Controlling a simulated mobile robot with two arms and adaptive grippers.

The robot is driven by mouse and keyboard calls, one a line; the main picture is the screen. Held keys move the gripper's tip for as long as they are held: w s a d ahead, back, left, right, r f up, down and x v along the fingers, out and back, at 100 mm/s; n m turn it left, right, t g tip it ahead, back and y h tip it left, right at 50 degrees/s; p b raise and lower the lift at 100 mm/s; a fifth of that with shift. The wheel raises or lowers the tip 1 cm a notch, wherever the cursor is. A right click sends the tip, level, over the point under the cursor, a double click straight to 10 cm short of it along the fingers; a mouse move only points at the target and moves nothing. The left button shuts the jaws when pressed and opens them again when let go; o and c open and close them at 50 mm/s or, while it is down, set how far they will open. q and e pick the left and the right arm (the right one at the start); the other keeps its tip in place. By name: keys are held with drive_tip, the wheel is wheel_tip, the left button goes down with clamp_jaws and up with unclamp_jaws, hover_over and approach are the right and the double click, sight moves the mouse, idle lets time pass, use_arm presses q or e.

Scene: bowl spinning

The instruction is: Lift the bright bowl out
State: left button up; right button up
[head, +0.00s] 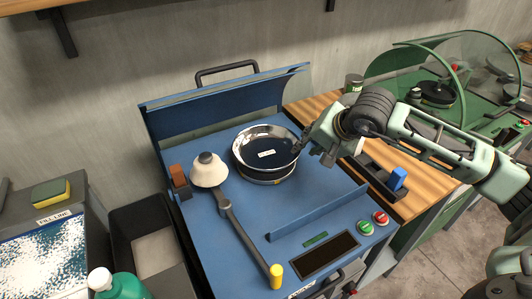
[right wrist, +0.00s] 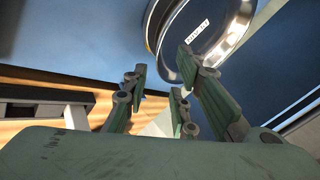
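A bright, shiny metal bowl (head: 266,133) with a dark inside and a small white label sits on a round base on the blue machine (head: 220,245). In the right wrist view the bowl (right wrist: 235,46) is at the top, its rim bright. My right gripper (head: 303,142) is at the bowl's right rim in the head view. In the right wrist view my right gripper (right wrist: 163,62) has its fingers apart, with nothing seen between them. One fingertip overlaps the bowl's rim; I cannot tell whether it touches. My left gripper is not in view.
A white rounded tool head on a grey lever (head: 236,222) with a yellow knob stands left of the bowl. A raised blue guard (head: 225,88) is behind. Green and red buttons (head: 372,222) are front right. A wooden counter (head: 410,190) lies right, under my arm.

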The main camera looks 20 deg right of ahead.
drive_tip(key=p+x, duration=0.1)
drive_tip(key=x, duration=0.3)
drive_tip(key=shift+w+a+f+p, duration=0.1)
drive_tip(key=shift+f+p, duration=0.25)
drive_tip(key=shift+f, duration=0.05)
drive_tip(key=shift+w+f, duration=0.2)
drive_tip(key=shift+f, duration=0.15)
clamp_jaws()
drive_tip(key=shift+r, duration=0.1)
